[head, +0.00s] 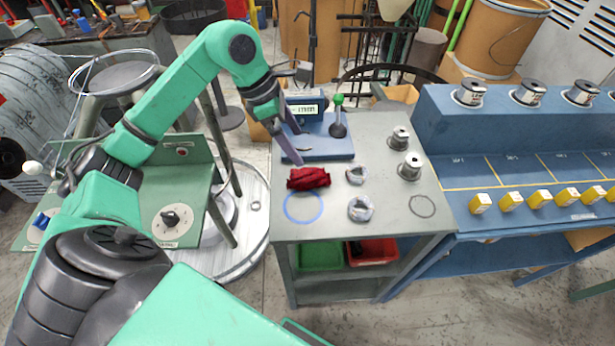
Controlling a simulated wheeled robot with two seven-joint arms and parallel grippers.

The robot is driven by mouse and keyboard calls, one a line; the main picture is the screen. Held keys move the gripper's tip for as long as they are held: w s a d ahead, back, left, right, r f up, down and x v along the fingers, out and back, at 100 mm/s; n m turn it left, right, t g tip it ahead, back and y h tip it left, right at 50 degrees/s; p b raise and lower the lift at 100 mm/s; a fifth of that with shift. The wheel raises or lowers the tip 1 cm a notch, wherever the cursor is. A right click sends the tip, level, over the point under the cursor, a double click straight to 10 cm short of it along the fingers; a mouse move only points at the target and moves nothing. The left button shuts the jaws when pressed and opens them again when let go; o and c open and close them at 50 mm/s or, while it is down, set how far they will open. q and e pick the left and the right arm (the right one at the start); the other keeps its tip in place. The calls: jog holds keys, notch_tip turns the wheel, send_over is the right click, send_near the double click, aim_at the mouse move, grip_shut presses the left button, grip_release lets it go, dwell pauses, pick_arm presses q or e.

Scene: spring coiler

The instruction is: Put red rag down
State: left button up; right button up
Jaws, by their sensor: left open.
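The red rag (308,178) lies crumpled on the grey table top (390,233), just behind a blue ring mark (303,207). My left gripper (294,143) is open above and behind the rag, near the blue measuring device, its fingers pointing down. The gripper appears apart from the rag, with nothing seen between its fingers. My right gripper is not in view.
A blue bench (510,165) with yellow boxes adjoins at right. The table's front is clear.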

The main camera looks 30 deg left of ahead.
aim_at(314, 170)
pick_arm(q)
jog(key=p+x, duration=0.1)
jog(key=x, duration=0.4)
jog(key=p+x, duration=0.2)
jog(key=x, duration=0.3)
jog(key=shift+d+f, duration=0.25)
jog(key=shift+d, duration=0.1)
jog(key=shift+f, duration=0.2)
jog(key=c, duration=1.6)
